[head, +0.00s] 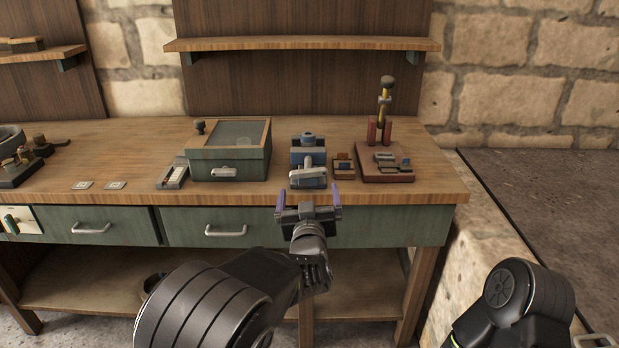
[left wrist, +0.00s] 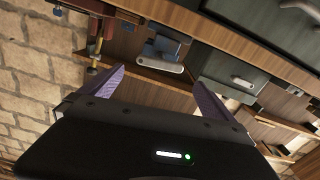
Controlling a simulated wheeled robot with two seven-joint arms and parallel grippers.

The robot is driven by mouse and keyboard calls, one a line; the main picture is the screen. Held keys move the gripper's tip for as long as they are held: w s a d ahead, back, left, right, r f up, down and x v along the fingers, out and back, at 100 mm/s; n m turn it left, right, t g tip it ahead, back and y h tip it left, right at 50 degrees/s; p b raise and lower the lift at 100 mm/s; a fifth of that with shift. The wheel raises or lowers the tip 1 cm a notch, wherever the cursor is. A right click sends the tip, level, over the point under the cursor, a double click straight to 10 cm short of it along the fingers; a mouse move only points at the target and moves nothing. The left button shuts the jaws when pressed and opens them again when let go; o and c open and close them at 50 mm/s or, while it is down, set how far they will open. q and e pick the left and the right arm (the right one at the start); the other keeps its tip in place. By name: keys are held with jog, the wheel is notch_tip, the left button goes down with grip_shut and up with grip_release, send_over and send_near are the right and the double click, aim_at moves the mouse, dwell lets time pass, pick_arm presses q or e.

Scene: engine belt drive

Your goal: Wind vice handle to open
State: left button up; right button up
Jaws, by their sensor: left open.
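The vice (head: 307,148) is a small blue block with a grey front part near the bench's front edge, right of the green box. Its pale grey handle bar (head: 308,183) lies crosswise at the front. In the left wrist view the vice (left wrist: 166,45) and its bar (left wrist: 160,64) show beyond my fingers, near the middle. My left gripper (head: 309,193) is open and empty, just in front of the bar and the bench edge, its purple fingers to either side. It also shows in the left wrist view (left wrist: 158,78). No contact with the bar can be made out.
A green box (head: 228,165) with a handle stands left of the vice. A small wooden block (head: 343,165) and a red stand with an upright tool (head: 385,172) are close on its right. Drawers with handles (head: 225,231) line the bench front (head: 130,190).

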aim_at(308, 176)
pick_arm(q)
jog(key=shift+w+p, duration=0.35)
jog(key=shift+w, duration=3.6)
jog(key=c, duration=1.1)
jog(key=shift+f, duration=0.1)
